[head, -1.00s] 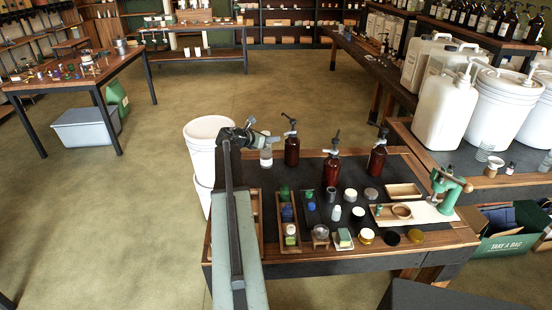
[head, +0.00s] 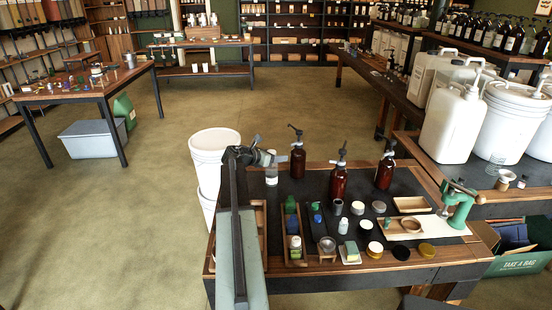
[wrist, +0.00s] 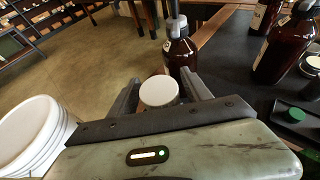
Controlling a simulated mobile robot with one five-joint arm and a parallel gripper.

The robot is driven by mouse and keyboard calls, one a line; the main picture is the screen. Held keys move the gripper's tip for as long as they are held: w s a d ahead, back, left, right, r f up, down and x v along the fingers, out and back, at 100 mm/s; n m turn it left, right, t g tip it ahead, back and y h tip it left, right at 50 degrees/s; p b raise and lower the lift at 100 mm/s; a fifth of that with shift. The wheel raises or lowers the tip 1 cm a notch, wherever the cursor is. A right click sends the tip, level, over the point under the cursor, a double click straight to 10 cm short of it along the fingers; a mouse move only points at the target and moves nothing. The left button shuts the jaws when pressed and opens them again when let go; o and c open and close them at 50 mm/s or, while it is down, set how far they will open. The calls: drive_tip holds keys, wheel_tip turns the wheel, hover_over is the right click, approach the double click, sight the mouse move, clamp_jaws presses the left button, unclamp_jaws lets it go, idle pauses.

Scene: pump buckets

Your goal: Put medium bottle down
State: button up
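The medium bottle, clear with a white cap, shows below my gripper in the head view (head: 271,175). Its round white cap (wrist: 160,91) shows in the wrist view between my two fingers. My gripper (head: 270,158) is shut on the bottle near its top. The bottle is upright, at the back left of the dark-topped table (head: 325,262), left of the nearest amber pump bottle (head: 297,163). I cannot tell whether its base touches the tabletop.
Two more amber pump bottles (head: 338,182) (head: 384,174) stand to the right. A white bucket (head: 215,145) stands just left of the table. A narrow wooden tray (head: 294,260) with small bottles lies nearer the front. A green press (head: 460,205) stands at the right.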

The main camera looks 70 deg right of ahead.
drive_tip(key=shift+r, duration=0.1)
drive_tip(key=shift+w+a+r+p, duration=0.15)
drive_tip(key=shift+a+r+p, duration=0.05)
drive_tip(key=shift+a+p, duration=0.15)
drive_tip(key=p+v, duration=0.4)
drive_tip(key=v, duration=0.7)
drive_tip(key=shift+w+a, duration=0.15)
drive_tip(key=shift+a, duration=0.05)
